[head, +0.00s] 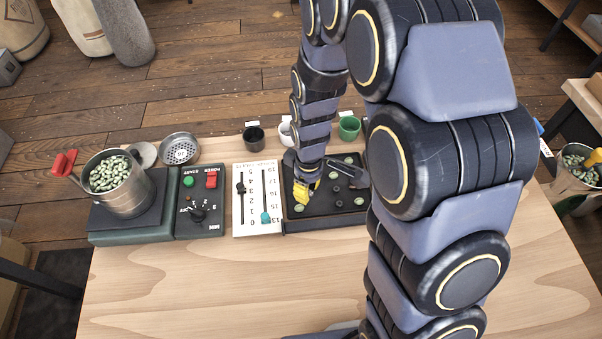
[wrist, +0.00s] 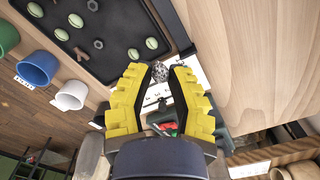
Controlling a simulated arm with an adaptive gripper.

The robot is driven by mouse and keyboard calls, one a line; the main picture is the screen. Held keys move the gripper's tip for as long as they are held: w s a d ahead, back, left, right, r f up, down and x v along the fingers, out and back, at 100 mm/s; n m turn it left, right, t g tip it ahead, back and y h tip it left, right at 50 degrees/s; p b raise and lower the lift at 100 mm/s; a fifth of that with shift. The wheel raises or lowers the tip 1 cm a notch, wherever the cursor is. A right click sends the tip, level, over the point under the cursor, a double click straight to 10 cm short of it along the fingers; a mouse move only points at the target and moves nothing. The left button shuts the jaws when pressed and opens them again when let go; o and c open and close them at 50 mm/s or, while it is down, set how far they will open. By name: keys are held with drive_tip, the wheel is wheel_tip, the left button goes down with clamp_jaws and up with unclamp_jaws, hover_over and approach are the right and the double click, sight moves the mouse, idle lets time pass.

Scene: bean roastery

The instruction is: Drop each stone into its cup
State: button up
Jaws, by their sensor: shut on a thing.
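My gripper (head: 305,196) has yellow fingers and is low over the left part of the black tray (head: 335,225). In the wrist view its fingertips (wrist: 159,72) are closed around a small speckled grey stone (wrist: 157,71). In the head view my fingers hide the stone. A black cup (head: 253,138), a white cup (head: 286,134) and a green cup (head: 349,127) stand behind the tray. The wrist view shows a blue cup (wrist: 38,68) between the green and white ones; my arm hides it in the head view.
The table's front is clear.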

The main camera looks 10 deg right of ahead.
drive_tip(key=s+r, duration=0.1)
drive_tip(key=s, duration=0.2)
approach(289, 121)
drive_tip(key=s+f, duration=0.2)
drive_tip(key=s, duration=0.1)
drive_tip(key=shift+w+a+f, duration=0.1)
drive_tip(key=shift+w+f, duration=0.05)
drive_tip(key=shift+f, duration=2.4)
drive_tip(key=o, duration=0.7)
wheel_tip(289, 121, up, 12)
drive_tip(key=shift+r, duration=0.1)
